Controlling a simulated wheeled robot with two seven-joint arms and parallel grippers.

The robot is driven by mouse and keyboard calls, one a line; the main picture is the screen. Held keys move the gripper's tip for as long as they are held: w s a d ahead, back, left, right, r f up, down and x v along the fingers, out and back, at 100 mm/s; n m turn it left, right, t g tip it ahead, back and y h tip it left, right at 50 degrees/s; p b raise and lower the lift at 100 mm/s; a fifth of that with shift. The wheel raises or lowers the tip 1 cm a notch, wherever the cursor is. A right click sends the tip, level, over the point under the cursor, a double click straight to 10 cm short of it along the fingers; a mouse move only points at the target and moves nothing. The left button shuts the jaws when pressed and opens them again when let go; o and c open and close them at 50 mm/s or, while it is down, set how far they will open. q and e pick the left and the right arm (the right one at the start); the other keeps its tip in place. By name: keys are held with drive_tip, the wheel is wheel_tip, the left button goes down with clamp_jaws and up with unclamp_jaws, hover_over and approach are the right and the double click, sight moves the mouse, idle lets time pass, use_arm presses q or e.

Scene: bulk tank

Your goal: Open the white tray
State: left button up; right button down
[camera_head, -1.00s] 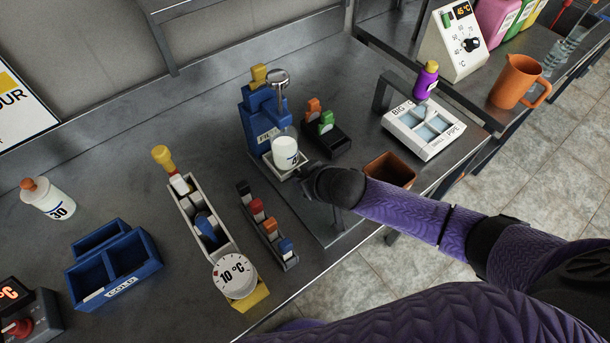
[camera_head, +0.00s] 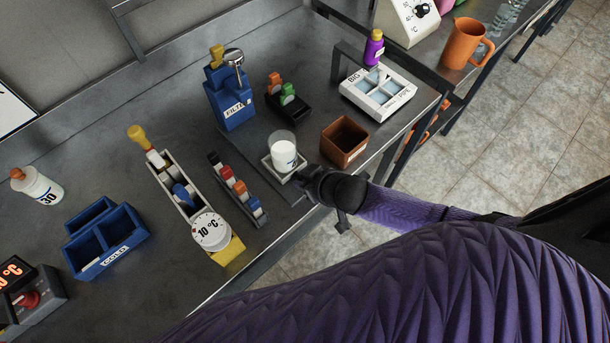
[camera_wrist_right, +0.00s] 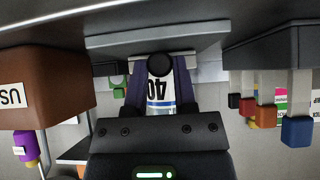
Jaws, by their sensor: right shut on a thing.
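The white tray (camera_head: 284,180) is a small shallow tray with a white cup (camera_head: 283,157) standing in it. It sits out in front of the blue filter unit (camera_head: 229,98), with a clear gap between them. My right gripper (camera_head: 309,179) is at the tray's near right side. In the right wrist view, my right gripper (camera_wrist_right: 160,72) is shut on a round black knob (camera_wrist_right: 160,65) at the tray's pale front (camera_wrist_right: 150,40). The marked cup shows between the fingers. The head view hides the fingertips. My left gripper is not in view.
A brown square bin (camera_head: 345,142) stands close right of the tray. A row of coloured levers (camera_head: 238,187) stands to its left, beside a lever unit with a dial (camera_head: 211,231). A white divided box (camera_head: 378,94) lies farther back. The table's front edge is close.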

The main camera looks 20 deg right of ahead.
drive_tip(key=shift+c, duration=2)
unclamp_jaws()
drive_tip(key=p+v, duration=0.4)
drive_tip(key=v, duration=0.6)
drive_tip(key=s+d+f+m+g+h+b, duration=0.1)
drive_tip(key=s+d+f+b, duration=0.15)
drive_tip(key=f, duration=0.55)
drive_tip(key=s+d+f+g+h+b, duration=0.1)
drive_tip(key=d+f+b, duration=0.15)
drive_tip(key=f, duration=0.45)
drive_tip(key=s+a+f+g+b, duration=0.1)
drive_tip(key=s+f+g+b, duration=0.2)
drive_tip(key=s+f, duration=0.6)
drive_tip(key=s+a+f+g+h+b, duration=0.1)
drive_tip(key=s+f+b, duration=0.4)
drive_tip(key=s+f, duration=0.5)
drive_tip(key=s+a+g, duration=0.1)
drive_tip(key=s, duration=0.2)
drive_tip(key=shift+g, duration=0.4)
